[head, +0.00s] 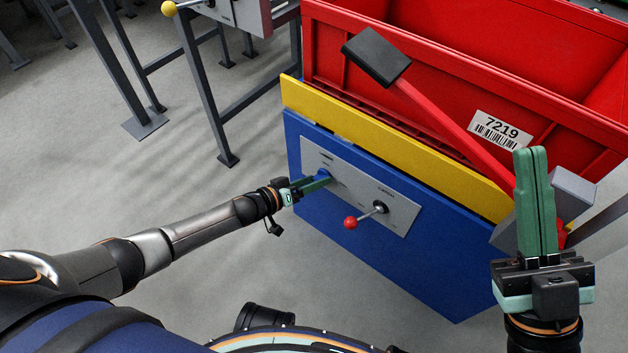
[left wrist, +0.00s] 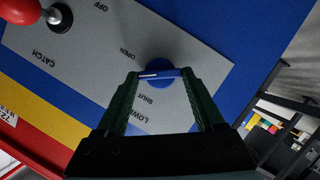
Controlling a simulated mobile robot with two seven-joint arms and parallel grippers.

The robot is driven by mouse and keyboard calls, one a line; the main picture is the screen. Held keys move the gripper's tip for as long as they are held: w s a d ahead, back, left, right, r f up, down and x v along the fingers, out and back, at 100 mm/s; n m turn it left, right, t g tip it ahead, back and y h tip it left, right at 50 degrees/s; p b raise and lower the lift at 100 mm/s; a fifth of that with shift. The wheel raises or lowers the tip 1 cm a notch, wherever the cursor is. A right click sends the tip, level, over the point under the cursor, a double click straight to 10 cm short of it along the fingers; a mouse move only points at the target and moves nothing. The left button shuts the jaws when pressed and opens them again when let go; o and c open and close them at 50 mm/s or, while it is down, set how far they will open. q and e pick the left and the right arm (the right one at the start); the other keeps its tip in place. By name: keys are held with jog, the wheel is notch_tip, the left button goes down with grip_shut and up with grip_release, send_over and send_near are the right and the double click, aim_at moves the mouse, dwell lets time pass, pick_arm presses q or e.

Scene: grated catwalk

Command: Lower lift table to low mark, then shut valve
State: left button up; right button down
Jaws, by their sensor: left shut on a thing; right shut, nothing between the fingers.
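The lift table has a blue body (head: 380,262), a yellow edge (head: 400,150) and a red bin on top. On its grey panel (head: 400,214) is a blue valve knob (left wrist: 160,77). My left gripper (head: 316,182) is shut on this knob's bar, with one finger at each end in the left wrist view. A white line on the bar points left there, between the words OPEN and SHUT; LOWER is printed beside them. My right gripper (head: 531,160) is shut and empty, pointing up in front of the bin's right part. I cannot make out a low mark.
A red-ball lever (head: 351,223), labelled CATCH and OFF in the left wrist view, sticks out of the panel near my left gripper. A red arm with a black pad (head: 376,55) slants across the red bin (head: 440,62). A grey-legged stand (head: 205,90) is behind left.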

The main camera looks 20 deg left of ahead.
pick_arm(q)
jog(key=n+h+b, duration=0.1)
jog(key=n, duration=0.1)
jog(key=n+h+b, duration=0.1)
jog(key=n, duration=0.2)
jog(key=f+n+t+h+b, duration=0.1)
jog(key=n+h, duration=0.1)
jog(key=n, duration=0.1)
jog(key=shift+a, duration=0.2)
jog(key=shift+n, duration=0.4)
dwell(0.4)
jog(key=o, duration=1.4)
jog(key=p+v, duration=0.3)
jog(key=v, duration=0.9)
jog(key=shift+s+a+f, duration=0.15)
jog(key=shift+s, duration=0.05)
